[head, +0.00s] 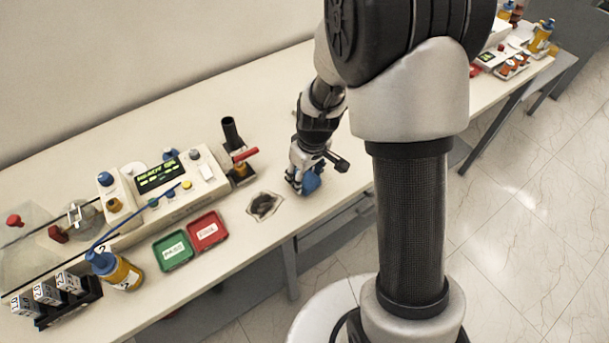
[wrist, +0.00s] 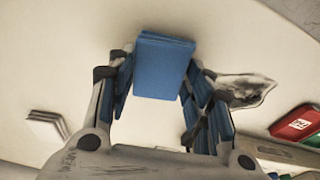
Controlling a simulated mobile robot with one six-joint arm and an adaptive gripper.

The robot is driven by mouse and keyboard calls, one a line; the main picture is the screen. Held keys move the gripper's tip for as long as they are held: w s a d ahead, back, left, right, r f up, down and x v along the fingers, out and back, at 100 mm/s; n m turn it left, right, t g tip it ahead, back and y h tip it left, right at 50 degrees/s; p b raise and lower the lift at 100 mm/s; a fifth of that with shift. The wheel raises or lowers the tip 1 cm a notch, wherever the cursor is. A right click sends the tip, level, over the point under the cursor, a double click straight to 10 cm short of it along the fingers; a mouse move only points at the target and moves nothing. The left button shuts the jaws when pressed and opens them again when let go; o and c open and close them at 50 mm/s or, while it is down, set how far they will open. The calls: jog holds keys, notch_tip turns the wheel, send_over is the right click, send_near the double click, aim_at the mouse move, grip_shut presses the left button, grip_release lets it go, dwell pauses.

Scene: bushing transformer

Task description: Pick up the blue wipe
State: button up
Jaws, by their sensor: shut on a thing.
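The blue wipe (wrist: 160,66) is a flat, folded blue pad. In the wrist view it sits between the two fingertips of my gripper (wrist: 158,88), which are closed in on its sides. In the head view my gripper (head: 305,180) points down at the table near its front edge, and part of the blue wipe (head: 312,182) shows at the fingertips. I cannot tell whether the wipe is touching the table or just above it.
A stained cloth (head: 264,206) lies left of my gripper. Red (head: 225,237) and green (head: 189,263) trays, a test device (head: 205,192) and a dark upright tube (head: 231,133) stand further left. A stack of white squares (wrist: 47,128) shows in the wrist view.

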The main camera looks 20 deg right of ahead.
aim_at(305, 178)
notch_tip(305, 178, up, 19)
jog(key=p, duration=0.5)
jog(key=shift+r, duration=0.15)
